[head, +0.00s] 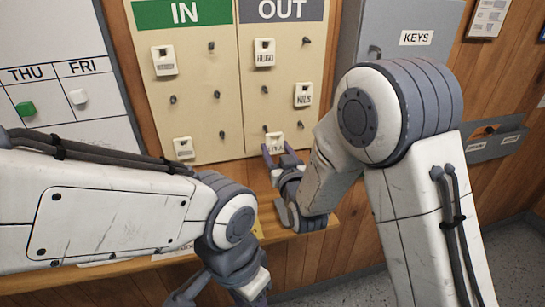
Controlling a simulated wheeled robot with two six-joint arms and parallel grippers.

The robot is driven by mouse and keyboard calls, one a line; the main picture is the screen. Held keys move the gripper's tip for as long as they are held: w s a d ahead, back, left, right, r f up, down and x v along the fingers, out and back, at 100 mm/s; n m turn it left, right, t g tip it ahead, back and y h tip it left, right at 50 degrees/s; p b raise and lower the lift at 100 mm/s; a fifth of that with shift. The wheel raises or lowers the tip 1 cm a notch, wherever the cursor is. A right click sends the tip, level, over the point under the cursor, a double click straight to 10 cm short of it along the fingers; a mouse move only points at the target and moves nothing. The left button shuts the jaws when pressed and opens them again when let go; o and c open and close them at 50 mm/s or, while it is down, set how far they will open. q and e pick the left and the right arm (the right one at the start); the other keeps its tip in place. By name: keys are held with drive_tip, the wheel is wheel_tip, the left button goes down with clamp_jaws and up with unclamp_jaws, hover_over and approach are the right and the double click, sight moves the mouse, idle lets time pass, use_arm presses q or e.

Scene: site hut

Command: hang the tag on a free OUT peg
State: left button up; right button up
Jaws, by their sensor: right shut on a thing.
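The white tag (275,140) with dark lettering is between the fingers of my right gripper (281,153), which is shut on it. It is upright at the lower part of the OUT column (282,75), close to the board; whether it touches a peg I cannot tell. A peg shows just above its upper left. Bare OUT pegs show at the upper right (306,41) and middle left (265,89). Two other white tags hang in this column, one at upper left (264,53) and one at right (303,95). My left gripper (217,296) is low at the bottom edge, partly cut off.
The IN column (190,80) holds two white tags, at top left (164,60) and bottom left (183,148), and several bare pegs. A wooden ledge (322,226) runs below the board. A grey KEYS cabinet (385,35) stands close on the right. A whiteboard (60,80) is left.

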drive_tip(key=shift+a+r, duration=0.15)
drive_tip(key=shift+a, duration=0.4)
drive_tip(key=shift+x, duration=0.9)
drive_tip(key=shift+w+f, duration=0.2)
drive_tip(key=shift+f, duration=0.1)
drive_tip(key=shift+b+x, duration=0.35)
drive_tip(key=shift+x, duration=0.95)
drive_tip(key=shift+f+b, duration=0.2)
drive_tip(key=shift+b, duration=0.3)
drive_tip(key=o, duration=1.2)
